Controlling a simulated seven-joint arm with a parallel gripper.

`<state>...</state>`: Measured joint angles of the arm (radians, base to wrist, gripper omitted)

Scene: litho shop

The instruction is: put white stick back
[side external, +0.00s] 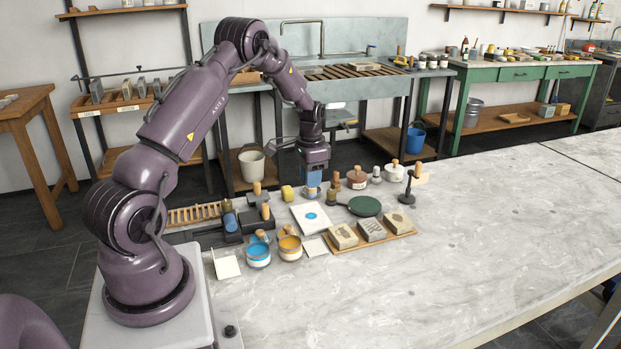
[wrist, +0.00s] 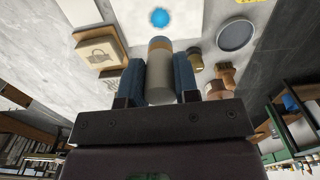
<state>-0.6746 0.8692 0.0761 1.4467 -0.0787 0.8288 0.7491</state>
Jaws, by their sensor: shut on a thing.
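My gripper (side external: 313,180) hangs over the far side of the cluttered marble table, above and behind a white sheet with a blue dot (side external: 301,227). In the wrist view, the two blue fingers of my gripper (wrist: 158,72) are shut on a pale whitish cylinder with a tan band near its far end, which I take as the white stick (wrist: 159,88). It points away from the wrist toward the white sheet (wrist: 190,18). In the side view the stick is mostly hidden by the fingers, and I cannot tell whether it touches anything below.
A wooden tray (side external: 345,250) of stone blocks, blue (side external: 258,260) and orange (side external: 290,253) ink cans, rollers (side external: 231,222) and a wooden rack (side external: 188,214) crowd the near side. A dark round slab (side external: 365,206), jars and a black stand (side external: 408,187) lie right. The table's right side is clear.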

